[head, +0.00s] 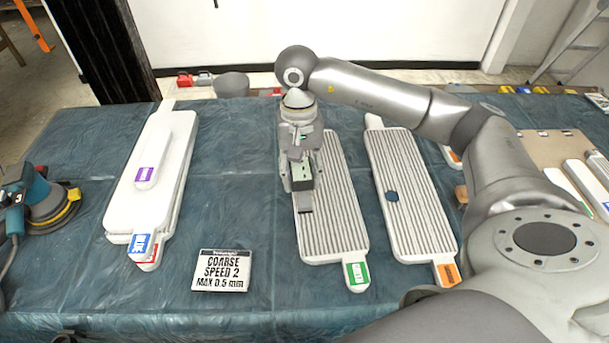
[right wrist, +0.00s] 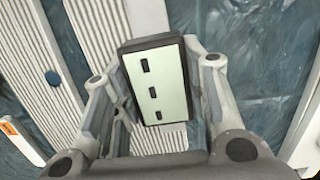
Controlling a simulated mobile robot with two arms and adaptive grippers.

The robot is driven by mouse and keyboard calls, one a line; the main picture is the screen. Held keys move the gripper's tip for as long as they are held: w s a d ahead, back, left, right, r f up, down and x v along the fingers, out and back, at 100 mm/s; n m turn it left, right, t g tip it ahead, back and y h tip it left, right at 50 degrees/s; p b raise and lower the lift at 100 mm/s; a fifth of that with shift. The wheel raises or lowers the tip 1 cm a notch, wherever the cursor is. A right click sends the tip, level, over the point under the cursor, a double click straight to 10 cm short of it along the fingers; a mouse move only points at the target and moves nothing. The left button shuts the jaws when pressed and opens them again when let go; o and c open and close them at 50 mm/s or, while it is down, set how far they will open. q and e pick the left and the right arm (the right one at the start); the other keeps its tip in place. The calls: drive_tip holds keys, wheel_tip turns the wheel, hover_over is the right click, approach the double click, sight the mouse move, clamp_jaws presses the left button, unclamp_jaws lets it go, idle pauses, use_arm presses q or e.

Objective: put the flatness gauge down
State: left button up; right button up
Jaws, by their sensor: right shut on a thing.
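The flatness gauge (head: 303,177) is a small dark-edged box with a pale green face. In the right wrist view the gauge (right wrist: 157,82) shows three dark marks on that face. My right gripper (head: 300,184) is shut on it, with a finger on each side. The gauge is over the left edge of the ribbed white panel with a green tag (head: 333,232). I cannot tell whether it touches the panel. My left gripper is not in view.
A second ribbed panel with an orange tag (head: 418,215) lies to the right, with a blue spot. Smooth white panels (head: 177,190) are stacked at left. A sign (head: 221,270) reads "COARSE SPEED 2 MAX 0.5 mm". A sander (head: 45,205) is at far left. Blue sheeting (head: 240,150) is bare between panels.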

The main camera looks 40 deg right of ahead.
sight(301, 165)
drive_tip(key=w, duration=0.1)
drive_tip(key=w+d+f, duration=0.1)
drive_tip(key=w+d+f+b, duration=0.1)
drive_tip(key=shift+w+d+f, duration=0.1)
drive_tip(key=shift+w+d, duration=0.15)
drive_tip(key=w+f+b, duration=0.1)
drive_tip(key=d+f+b, duration=0.1)
drive_tip(key=w+d+f, duration=0.1)
drive_tip(key=f, duration=0.1)
drive_tip(key=shift+w+f+b, duration=0.1)
drive_tip(key=shift+w+b, duration=0.25)
drive_tip(key=shift+b, duration=0.05)
drive_tip(key=shift+w+d+f, duration=0.2)
drive_tip(key=shift+w+f, duration=0.15)
drive_tip(key=shift+w, duration=0.05)
drive_tip(key=shift+w+d+f+b, duration=0.1)
drive_tip(key=shift+f+b, duration=0.2)
drive_tip(key=shift+b, duration=0.2)
wheel_tip(301, 165, down, 3)
drive_tip(key=shift+d+r+b, duration=0.1)
drive_tip(key=shift+r+b, duration=0.1)
drive_tip(key=shift+b, duration=0.5)
drive_tip(key=shift+w+f, duration=0.1)
drive_tip(key=shift+f, duration=0.25)
drive_tip(key=shift+r, duration=0.1)
